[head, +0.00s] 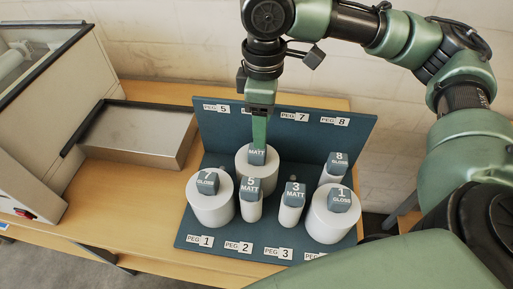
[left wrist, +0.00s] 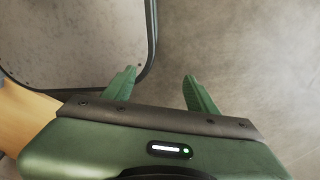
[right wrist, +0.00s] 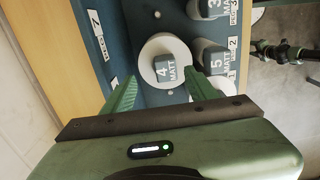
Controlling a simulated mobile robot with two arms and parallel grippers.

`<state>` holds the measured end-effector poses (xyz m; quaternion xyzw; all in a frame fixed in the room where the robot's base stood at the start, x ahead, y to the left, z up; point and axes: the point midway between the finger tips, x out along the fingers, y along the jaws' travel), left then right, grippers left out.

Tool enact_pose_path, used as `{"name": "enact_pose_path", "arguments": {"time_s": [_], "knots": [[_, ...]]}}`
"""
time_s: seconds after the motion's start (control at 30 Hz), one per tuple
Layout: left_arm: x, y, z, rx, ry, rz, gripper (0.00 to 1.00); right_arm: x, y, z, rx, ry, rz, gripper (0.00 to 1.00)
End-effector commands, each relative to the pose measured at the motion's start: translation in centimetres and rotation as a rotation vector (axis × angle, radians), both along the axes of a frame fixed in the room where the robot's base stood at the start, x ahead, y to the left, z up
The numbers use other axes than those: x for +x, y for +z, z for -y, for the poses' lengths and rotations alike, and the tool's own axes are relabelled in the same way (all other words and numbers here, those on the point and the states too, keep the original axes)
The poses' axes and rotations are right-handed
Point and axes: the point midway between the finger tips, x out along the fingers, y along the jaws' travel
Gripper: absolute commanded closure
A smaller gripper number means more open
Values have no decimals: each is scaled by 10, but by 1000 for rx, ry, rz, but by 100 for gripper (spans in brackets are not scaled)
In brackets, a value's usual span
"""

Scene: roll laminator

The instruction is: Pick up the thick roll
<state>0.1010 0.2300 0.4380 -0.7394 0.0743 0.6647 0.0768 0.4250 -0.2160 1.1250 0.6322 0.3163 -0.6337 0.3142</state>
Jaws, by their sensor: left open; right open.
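Three thick white rolls with dark grey labelled caps stand on the dark teal peg rack (head: 357,130). One marked 4 MATT stands in the back row (head: 243,171), and it also shows in the right wrist view (right wrist: 150,50). The thick roll 7 GLOSS (head: 210,210) stands front left, and the thick roll 1 GLOSS (head: 328,222) front right. My right gripper (head: 258,141) is open and empty, right at the cap of roll 4. In the right wrist view its fingertips lie either side of that cap; contact is unclear. My left gripper (left wrist: 160,76) is open and empty.
Thin rolls 5 MATT (head: 250,205), 3 MATT (head: 290,210) and 8 GLOSS (head: 334,172) stand close by on the rack. A metal tray (head: 140,133) and a laminator (head: 60,95) are to the left. Bare wooden table (head: 165,200) lies between tray and rack.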

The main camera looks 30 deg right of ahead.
Motion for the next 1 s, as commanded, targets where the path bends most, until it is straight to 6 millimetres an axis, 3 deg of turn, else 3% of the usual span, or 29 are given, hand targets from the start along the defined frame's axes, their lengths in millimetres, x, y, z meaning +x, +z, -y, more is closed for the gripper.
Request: {"name": "enact_pose_path", "arguments": {"time_s": [0.2, 0.6, 0.93, 1.0], "knots": [[-18, 0, -6, 8, 0, -26, 42, -1, -18, -1, -1, 1, -3, 42], [-17, 11, -7, 8, 0, -24, 42, -2, -69, -12, -1, 0, -3, 42], [-9, 11, -6, 7, 0, -13, 42, -1, -78, -12, 0, 0, 0, 42], [-9, 11, -6, 7, 0, -13, 42, -1, -78, -12, 0, 0, 0, 58]]}}
